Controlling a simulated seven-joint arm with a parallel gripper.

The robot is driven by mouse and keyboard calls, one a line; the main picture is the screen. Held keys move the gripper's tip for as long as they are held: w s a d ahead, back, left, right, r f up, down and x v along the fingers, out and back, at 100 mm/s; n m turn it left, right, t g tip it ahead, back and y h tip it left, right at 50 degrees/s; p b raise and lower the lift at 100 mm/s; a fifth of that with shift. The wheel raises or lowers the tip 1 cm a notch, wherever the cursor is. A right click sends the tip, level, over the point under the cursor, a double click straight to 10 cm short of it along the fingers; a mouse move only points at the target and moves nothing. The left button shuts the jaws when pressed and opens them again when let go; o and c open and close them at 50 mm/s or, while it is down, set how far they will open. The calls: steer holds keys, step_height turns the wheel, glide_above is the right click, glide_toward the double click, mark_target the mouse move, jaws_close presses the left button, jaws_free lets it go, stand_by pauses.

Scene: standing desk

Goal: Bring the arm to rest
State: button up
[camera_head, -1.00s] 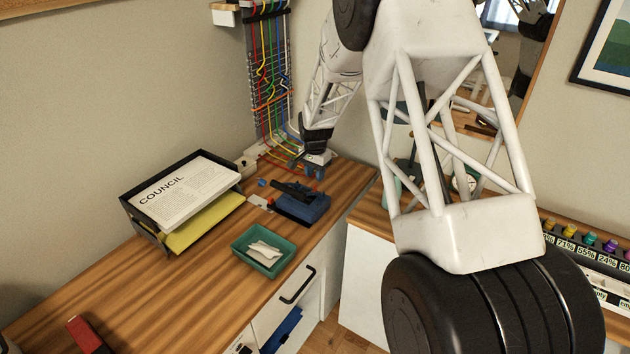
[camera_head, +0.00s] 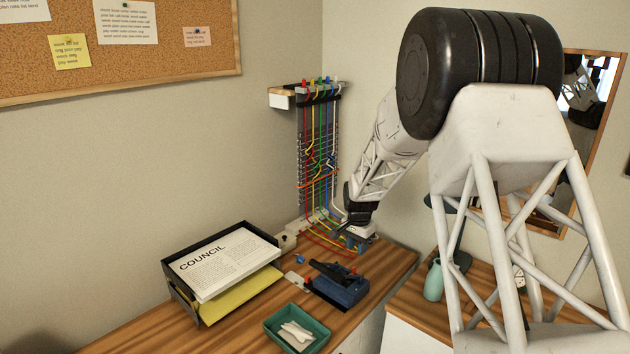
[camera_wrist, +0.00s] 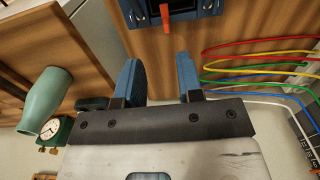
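My arm reaches down toward the desk's back corner, with the elbow high. My gripper (camera_head: 350,243) hangs over the desk behind the blue device (camera_head: 340,285) and beside the coloured cables (camera_head: 320,150). In the wrist view my gripper (camera_wrist: 159,78) has its two blue fingers apart, with nothing between them. The blue device with its red lever (camera_wrist: 165,17) shows beyond the fingertips there, apart from them.
A black paper tray (camera_head: 185,300) and a teal tray (camera_head: 275,337) with white pieces stand on the wooden desk. Cables loop close to the gripper's right in the wrist view (camera_wrist: 250,68). A teal vase (camera_wrist: 44,102) and a small clock (camera_wrist: 57,131) stand at left there.

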steer(key=s+r+n+t, duration=0.1)
steer(key=s+r+n, duration=0.1)
steer(key=s+r, duration=0.95)
steer(key=s+r+n, duration=0.2)
steer(key=s+r, duration=0.6)
steer(key=s, duration=0.6)
steer(key=s+r+n+t, duration=0.1)
steer(key=s+n, duration=0.3)
steer(key=s, duration=2.2)
steer(key=shift+s+d+r+n+t, duration=0.15)
steer(key=shift+s+r+n+t, duration=0.2)
steer(key=shift+r, duration=0.3)
steer(key=shift+w, duration=0.1)
